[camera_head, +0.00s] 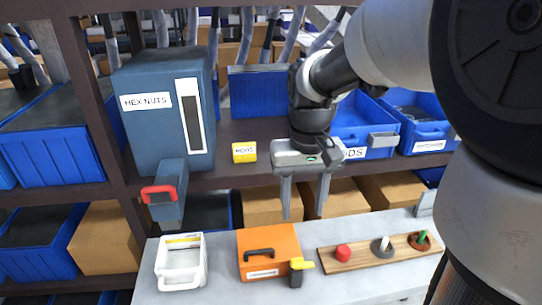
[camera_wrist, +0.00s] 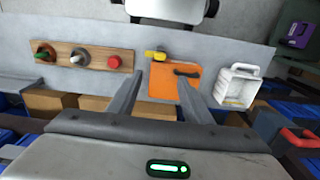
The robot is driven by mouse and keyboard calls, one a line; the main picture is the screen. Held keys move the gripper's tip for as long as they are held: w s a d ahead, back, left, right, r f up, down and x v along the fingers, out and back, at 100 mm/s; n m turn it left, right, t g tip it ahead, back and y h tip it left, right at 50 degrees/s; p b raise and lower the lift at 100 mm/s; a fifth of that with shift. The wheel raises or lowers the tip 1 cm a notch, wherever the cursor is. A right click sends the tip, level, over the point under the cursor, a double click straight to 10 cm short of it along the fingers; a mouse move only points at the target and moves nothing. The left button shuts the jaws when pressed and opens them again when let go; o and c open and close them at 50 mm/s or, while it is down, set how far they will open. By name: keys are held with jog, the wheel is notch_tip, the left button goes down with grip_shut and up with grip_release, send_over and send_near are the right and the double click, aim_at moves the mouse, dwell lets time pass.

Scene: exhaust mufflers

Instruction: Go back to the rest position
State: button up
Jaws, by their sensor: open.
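My gripper (camera_head: 304,198) hangs above the grey worktop (camera_head: 217,287), pointing down, in the head view. Its two long fingers are apart with nothing between them. In the wrist view my gripper (camera_wrist: 158,98) shows its fingers spread, with an orange box (camera_wrist: 177,82) seen beyond and between them. The orange box (camera_head: 268,253) has a black handle and stands on the worktop below and left of the fingers in the head view. No object touches the fingers.
A white bin (camera_head: 181,262) stands left of the orange box. A wooden board (camera_head: 366,254) with red, grey and green-topped parts lies right. A blue HEX NUTS dispenser (camera_head: 167,115) with a red handle stands on the shelf (camera_head: 250,130). A blue bin (camera_head: 362,125) sits behind my arm.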

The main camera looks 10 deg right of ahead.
jog(key=shift+r, duration=0.1)
jog(key=s+r+t+p, duration=0.5)
jog(key=s+r+p, duration=0.4)
jog(key=r, duration=0.6)
jog(key=shift+s+t, duration=0.3)
jog(key=shift+s, duration=0.9)
